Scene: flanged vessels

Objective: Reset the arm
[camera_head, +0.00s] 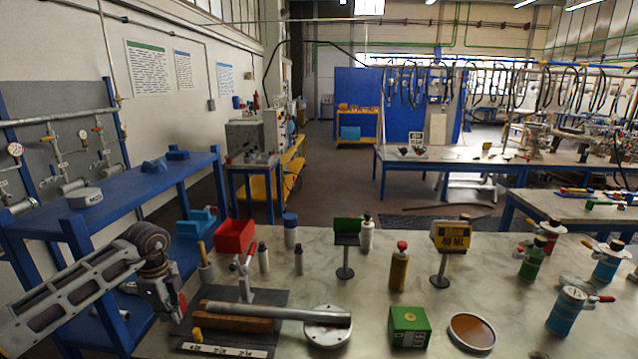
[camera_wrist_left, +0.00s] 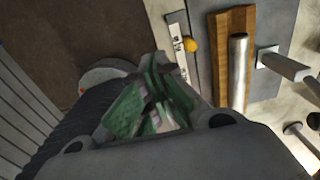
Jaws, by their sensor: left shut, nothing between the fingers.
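My left gripper (camera_head: 172,303) hangs off the near left edge of the marble-topped table (camera_head: 375,270), in front of the blue shelf frame. It is shut and empty. In the left wrist view, its green-padded fingers (camera_wrist_left: 160,105) are together, with nothing seen between them. My left arm reaches in from the left edge of the head view. My right gripper is not in view.
Right of the gripper, a metal tube (camera_head: 275,313) and a wooden block (camera_head: 235,322) lie on a dark mat. A round flange (camera_head: 327,325), green box (camera_head: 409,326), red bin (camera_head: 235,236) and several bottles stand on the table. A blue shelf (camera_head: 130,185) stands left.

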